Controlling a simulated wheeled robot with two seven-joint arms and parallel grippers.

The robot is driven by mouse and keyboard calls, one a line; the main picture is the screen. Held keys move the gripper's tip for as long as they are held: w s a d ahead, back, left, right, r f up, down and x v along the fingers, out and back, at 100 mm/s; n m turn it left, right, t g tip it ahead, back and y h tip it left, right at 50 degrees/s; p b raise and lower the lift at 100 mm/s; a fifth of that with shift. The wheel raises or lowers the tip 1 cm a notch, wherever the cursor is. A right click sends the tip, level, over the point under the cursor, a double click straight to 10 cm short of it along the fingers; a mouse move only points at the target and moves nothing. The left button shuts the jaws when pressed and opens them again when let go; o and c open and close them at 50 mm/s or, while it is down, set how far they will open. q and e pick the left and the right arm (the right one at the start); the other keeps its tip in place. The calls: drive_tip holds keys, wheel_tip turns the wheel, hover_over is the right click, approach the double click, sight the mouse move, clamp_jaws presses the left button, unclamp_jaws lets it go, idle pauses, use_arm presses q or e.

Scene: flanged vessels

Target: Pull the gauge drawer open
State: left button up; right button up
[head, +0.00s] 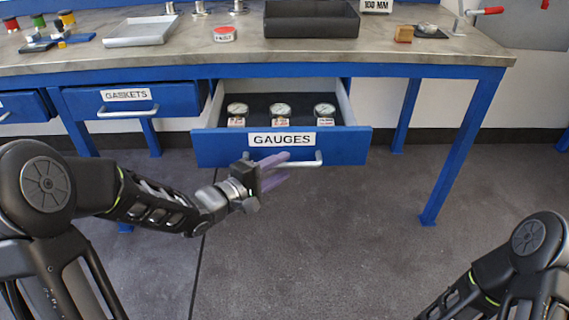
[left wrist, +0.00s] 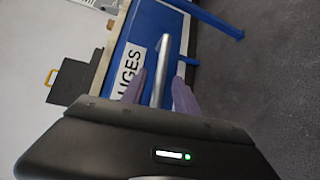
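The blue gauge drawer (head: 226,147), labelled GAUGES, stands pulled out from under the bench. Three round dial gauges with small tags sit inside it: the left gauge (head: 237,110), middle gauge (head: 280,110) and right gauge (head: 325,111). Its silver bar handle (head: 312,161) also shows in the left wrist view (left wrist: 162,60). My left gripper (head: 285,168) is at the handle. In the left wrist view its purple fingers (left wrist: 160,88) lie on either side of the bar, with gaps visible, so it looks open around it. My right gripper is out of view.
A closed-looking GASKETS drawer (head: 80,101) with its own handle is to the left. The bench top (head: 180,57) carries a grey tray (head: 140,32), a dark bin (head: 312,18) and small items. A blue bench leg (head: 460,150) stands right. The floor in front is clear.

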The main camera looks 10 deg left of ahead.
use_arm(q)
drive_tip(key=p+v, duration=0.1)
drive_tip(key=v, duration=0.5)
drive_tip(key=shift+f, duration=0.1)
